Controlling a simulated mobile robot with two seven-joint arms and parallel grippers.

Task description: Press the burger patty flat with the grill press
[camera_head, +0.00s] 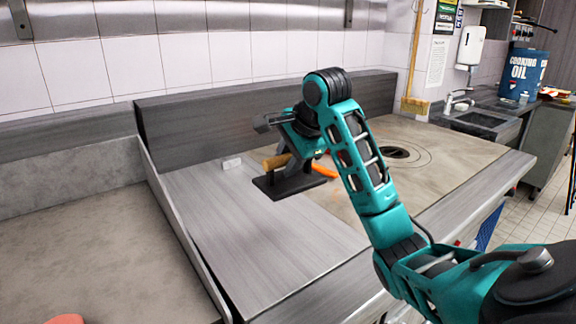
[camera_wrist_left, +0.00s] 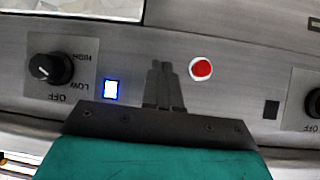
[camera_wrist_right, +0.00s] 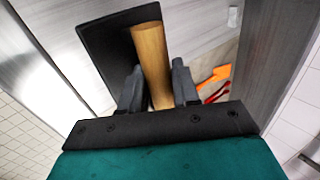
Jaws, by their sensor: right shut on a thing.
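The grill press has a black flat plate (camera_head: 290,183) and a wooden handle (camera_head: 275,162). It is over the grey metal worktop in the head view. My right gripper (camera_head: 283,150) is shut on the handle (camera_wrist_right: 151,55), with one finger on each side in the right wrist view. I cannot tell whether the plate touches the worktop. A pinkish-red rounded thing (camera_head: 66,320), perhaps the patty, is cut off by the bottom left edge, on the brownish-grey cooking surface (camera_head: 90,230). My left gripper (camera_wrist_left: 163,70) is shut and empty before a control panel.
A raised metal divider (camera_head: 180,225) separates the cooking surface from the worktop. A small white block (camera_head: 231,163) and an orange tool (camera_head: 324,170) lie near the press. The control panel has a knob (camera_wrist_left: 48,68) and a red button (camera_wrist_left: 201,69). The worktop's front is clear.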

